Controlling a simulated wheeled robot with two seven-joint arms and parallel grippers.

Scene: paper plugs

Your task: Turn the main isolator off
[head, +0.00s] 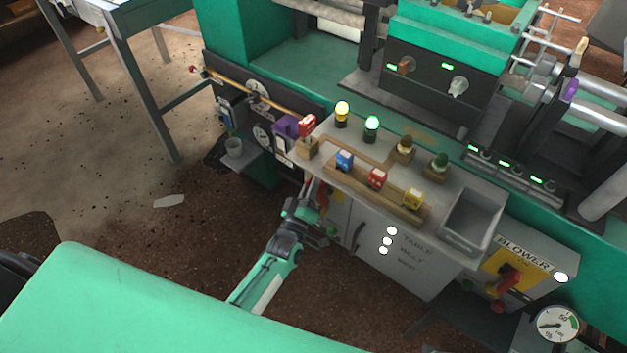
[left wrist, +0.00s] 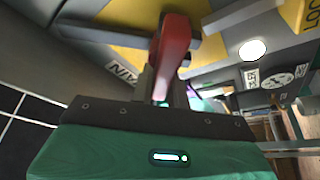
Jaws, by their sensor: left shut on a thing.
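The main isolator's red handle (left wrist: 172,45) shows in the left wrist view against a yellow plate (left wrist: 130,17). A label (left wrist: 122,73) beside it reads in part as MAIN. My left gripper (left wrist: 163,88) is shut on the red handle. In the head view my left gripper (head: 318,197) is at the left front of the bench cabinet, by a small bit of red. The gripper and the bench top hide most of the isolator there, and I cannot tell which way the handle is turned. My right gripper is not in view.
The bench above my left gripper bears coloured plugs in a wooden rack (head: 385,190), lamps and a grey tray (head: 473,222). The floor to the left is mostly open.

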